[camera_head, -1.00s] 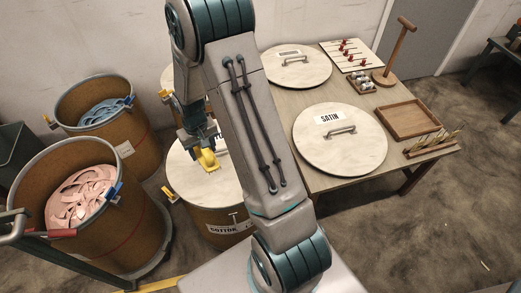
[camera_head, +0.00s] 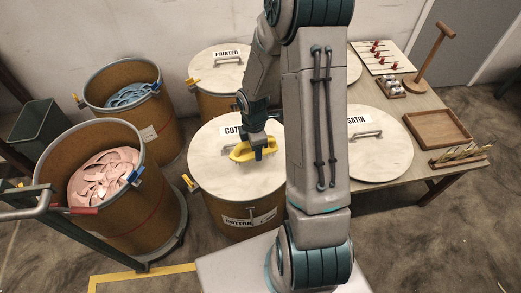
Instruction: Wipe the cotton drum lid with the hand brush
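The cotton drum (camera_head: 222,222) stands front centre with its pale round lid (camera_head: 225,178) on top. The lid's COTTON label (camera_head: 232,130) is partly hidden by my gripper and arm. My gripper (camera_head: 258,146) points down over the right half of the lid, shut on the yellow hand brush (camera_head: 241,153). The brush is at the lid's surface or just above it; I cannot tell whether it touches. Its underside is hidden, and my arm covers the lid's right edge.
The printed drum (camera_head: 217,104) stands behind, lidded. Open drums with blue strips (camera_head: 130,95) and pink strips (camera_head: 103,175) stand left. The table at right holds the satin lid (camera_head: 385,160), a wooden tray (camera_head: 437,130) and racks. A cart handle (camera_head: 30,212) is front left.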

